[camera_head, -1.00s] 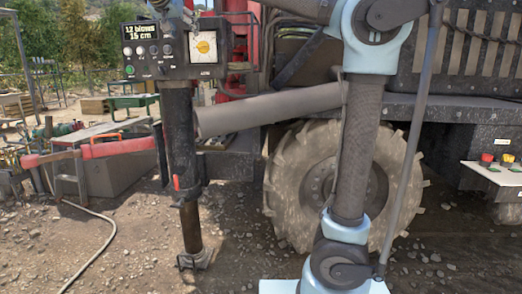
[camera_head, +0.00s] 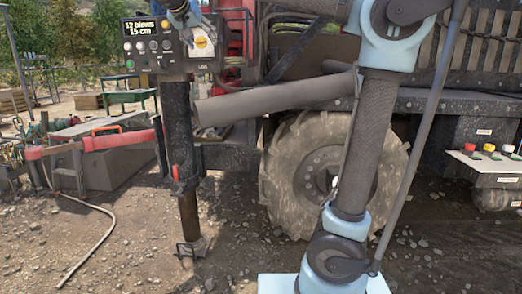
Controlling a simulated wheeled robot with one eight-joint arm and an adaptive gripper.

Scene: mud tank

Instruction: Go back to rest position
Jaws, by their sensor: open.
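My gripper (camera_head: 196,38) shows small at the top edge, in front of the right part of the black control panel (camera_head: 160,64). Nothing shows between the fingers. I cannot tell whether they touch the panel. My arm (camera_head: 362,140) stands upright right of the middle, bent at the top, with its upper link out of view.
The panel's display reads "12 blows 15 cm". A dark post (camera_head: 184,150) stands below it. A large muddy wheel (camera_head: 290,190) is behind my arm. A box with coloured buttons (camera_head: 489,148) is at right. A hose (camera_head: 90,255) lies on open gravel at left.

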